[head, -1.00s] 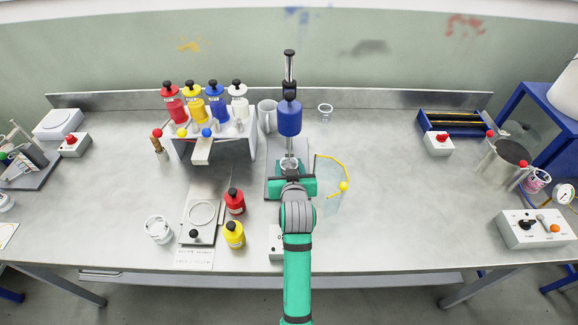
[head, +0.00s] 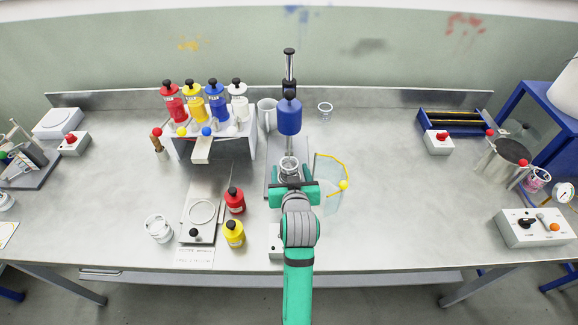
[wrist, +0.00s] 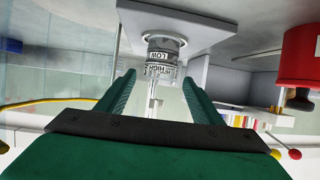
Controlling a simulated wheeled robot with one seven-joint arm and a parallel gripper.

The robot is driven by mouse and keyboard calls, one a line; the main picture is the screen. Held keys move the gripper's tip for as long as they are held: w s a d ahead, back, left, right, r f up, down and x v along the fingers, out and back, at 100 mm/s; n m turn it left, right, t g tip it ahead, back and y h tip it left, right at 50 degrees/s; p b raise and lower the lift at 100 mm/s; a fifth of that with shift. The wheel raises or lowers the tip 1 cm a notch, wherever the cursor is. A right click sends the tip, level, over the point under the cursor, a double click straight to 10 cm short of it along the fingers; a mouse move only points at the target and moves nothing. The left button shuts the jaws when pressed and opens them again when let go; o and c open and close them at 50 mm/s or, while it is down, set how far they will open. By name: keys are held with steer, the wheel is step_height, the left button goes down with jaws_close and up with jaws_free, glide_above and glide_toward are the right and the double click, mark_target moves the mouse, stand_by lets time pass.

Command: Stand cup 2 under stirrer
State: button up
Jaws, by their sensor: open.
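A small clear cup (head: 289,166) stands upright on the grey base plate of the stirrer, directly below the blue stirrer head (head: 289,118). In the wrist view, which is upside down, the cup (wrist: 163,56) shows HIGH and LOW marks, and a thin shaft reaches its open mouth. No cup number is readable. My gripper (head: 294,187) is open in front of the cup, on the near side. In the wrist view the open fingers (wrist: 160,85) are empty, and the cup is just beyond their tips, apart from them.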

steer(key=v, duration=0.7)
steer(key=shift+s, duration=0.3)
steer(key=shift+r, duration=0.1)
steer(key=shift+w, duration=0.1)
steer(key=shift+d, duration=0.1)
